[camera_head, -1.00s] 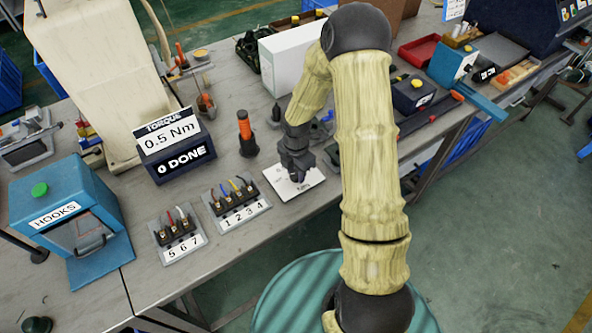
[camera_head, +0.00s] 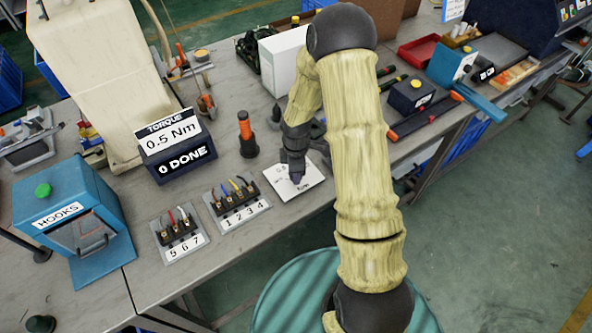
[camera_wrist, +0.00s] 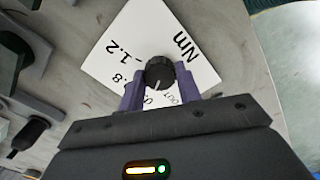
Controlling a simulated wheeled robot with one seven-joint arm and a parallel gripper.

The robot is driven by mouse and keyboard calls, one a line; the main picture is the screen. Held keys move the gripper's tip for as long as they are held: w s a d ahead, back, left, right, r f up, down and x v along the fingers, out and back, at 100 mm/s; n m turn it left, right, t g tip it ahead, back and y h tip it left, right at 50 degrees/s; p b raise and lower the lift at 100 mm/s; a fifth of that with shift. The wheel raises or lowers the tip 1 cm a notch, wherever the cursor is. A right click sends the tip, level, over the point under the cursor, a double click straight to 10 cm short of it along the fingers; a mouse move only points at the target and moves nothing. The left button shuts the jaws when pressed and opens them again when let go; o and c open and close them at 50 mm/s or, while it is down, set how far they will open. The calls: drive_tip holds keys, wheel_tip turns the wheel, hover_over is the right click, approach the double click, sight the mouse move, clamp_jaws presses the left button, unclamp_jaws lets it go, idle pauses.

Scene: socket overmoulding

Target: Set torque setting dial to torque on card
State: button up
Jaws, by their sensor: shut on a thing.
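The torque setting dial is a black round knob (camera_wrist: 160,73) with a pale pointer line, standing on a white card (camera_wrist: 122,50). In the wrist view the card carries the marks "Nm", "1.2" and a partly hidden ".8"; other print is covered. My gripper (camera_wrist: 160,92) has its purple fingers on both sides of the knob and is shut on it. In the head view my gripper (camera_head: 296,180) is over the white card (camera_head: 284,191) and hides the knob. A dark box (camera_head: 178,163) has a sign (camera_head: 168,135) reading "TORQUE 0.5 Nm" and a display reading "0 DONE".
An orange-and-black screwdriver (camera_head: 245,132) stands upright left of my gripper. Two terminal blocks, labelled 1 2 3 4 (camera_head: 243,217) and 5 6 7 (camera_head: 185,249), lie left of the card. A blue HOOKS box (camera_head: 65,205) stands farther left.

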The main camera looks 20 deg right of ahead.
drive_tip(key=shift+m, duration=0.4)
drive_tip(key=o, duration=1)
drive_tip(key=shift+r, duration=0.1)
wheel_tip(320, 180, up, 17)
drive_tip(key=shift+p, duration=0.4)
drive_tip(key=shift+r, duration=0.1)
